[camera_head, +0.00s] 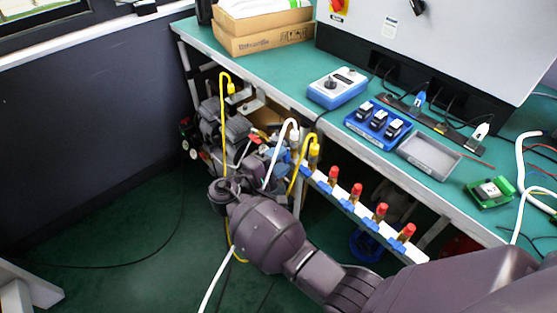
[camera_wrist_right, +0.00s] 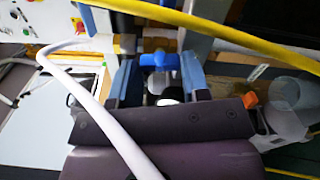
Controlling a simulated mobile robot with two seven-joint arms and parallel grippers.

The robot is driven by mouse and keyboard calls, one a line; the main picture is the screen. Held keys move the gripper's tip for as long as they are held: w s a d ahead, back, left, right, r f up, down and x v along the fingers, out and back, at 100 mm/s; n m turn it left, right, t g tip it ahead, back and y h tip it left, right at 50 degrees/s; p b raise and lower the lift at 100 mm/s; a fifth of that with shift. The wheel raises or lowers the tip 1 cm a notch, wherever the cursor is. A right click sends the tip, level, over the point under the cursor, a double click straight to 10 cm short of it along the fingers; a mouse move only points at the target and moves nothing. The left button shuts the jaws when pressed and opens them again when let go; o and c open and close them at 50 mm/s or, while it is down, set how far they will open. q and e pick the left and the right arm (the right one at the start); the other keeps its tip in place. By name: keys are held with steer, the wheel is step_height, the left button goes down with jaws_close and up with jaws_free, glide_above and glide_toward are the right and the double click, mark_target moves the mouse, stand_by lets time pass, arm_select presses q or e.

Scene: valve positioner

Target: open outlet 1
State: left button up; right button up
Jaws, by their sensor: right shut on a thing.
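A white manifold bar (camera_head: 390,246) runs along the front of the workbench, with several red-capped brass valves (camera_head: 356,191) and blue handles (camera_head: 346,205). My right arm reaches in from the lower right to the bar's far left end. My right gripper (camera_head: 284,157) is partly hidden there among hoses. In the right wrist view, its two blue-grey fingers (camera_wrist_right: 158,72) stand on either side of a blue valve handle (camera_wrist_right: 159,60) and are shut on it. The handle's exact angle is hard to read. Which outlet number it bears does not show. My left gripper is not in view.
Yellow hoses (camera_head: 223,105) and a white hose (camera_head: 283,133) loop close around the right gripper. The green workbench (camera_head: 265,75) carries a blue-grey control box (camera_head: 338,86), a blue tray (camera_head: 362,127) and a grey tray (camera_head: 428,156). Dark floor is free at left.

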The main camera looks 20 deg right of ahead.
steer(key=shift+m, duration=0.6)
steer(key=shift+d+m, duration=0.1)
steer(key=shift+m, duration=0.2)
steer(key=o, duration=0.6)
steer(key=shift+o, duration=0.2)
